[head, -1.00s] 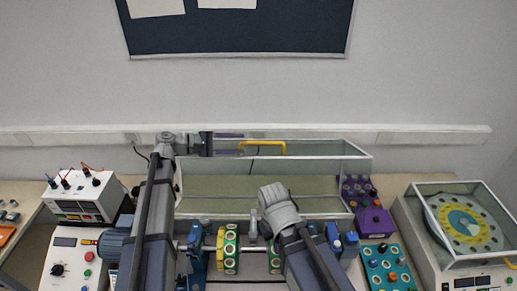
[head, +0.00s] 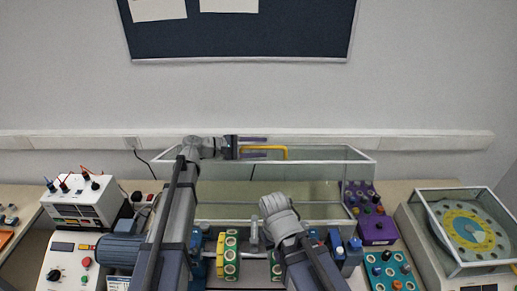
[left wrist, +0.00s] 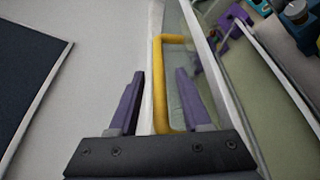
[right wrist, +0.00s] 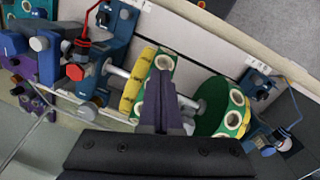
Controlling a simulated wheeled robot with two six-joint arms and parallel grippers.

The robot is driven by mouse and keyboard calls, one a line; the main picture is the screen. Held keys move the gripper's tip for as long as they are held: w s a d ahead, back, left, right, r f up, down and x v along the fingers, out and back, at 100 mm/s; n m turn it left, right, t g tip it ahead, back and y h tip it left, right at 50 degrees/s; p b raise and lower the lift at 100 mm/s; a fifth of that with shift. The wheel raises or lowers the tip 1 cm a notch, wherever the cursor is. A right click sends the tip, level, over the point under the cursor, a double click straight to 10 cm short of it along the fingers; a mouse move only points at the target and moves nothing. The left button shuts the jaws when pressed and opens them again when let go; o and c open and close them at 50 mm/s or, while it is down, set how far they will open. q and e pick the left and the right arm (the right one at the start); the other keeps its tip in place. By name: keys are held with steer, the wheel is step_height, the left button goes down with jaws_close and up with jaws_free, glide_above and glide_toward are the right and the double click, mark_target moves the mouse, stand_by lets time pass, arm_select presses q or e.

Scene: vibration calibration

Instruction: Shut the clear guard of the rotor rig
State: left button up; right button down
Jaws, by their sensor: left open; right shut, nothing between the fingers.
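The clear guard (head: 335,183) of the rotor rig stands open, raised behind the rotor. Its yellow handle (head: 283,149) is on the top edge. My left gripper (head: 253,147) is open at the handle's left end, one finger on each side. In the left wrist view the handle (left wrist: 160,85) lies between the spread fingers, without visible contact. My right gripper (right wrist: 162,88) is shut and empty, above the rotor's green discs (right wrist: 218,108) and shaft. In the head view its fingertips are hidden behind its own wrist.
A purple box (head: 376,228) with knobs and a teal knob panel (head: 389,268) stand right of the rig. Further right is a clear-covered unit with a yellow disc (head: 467,228). A white meter box (head: 85,203) stands left. The wall is close behind the guard.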

arm_select(q)
jaws_close()
stand_by(0.3)
stand_by(1.1)
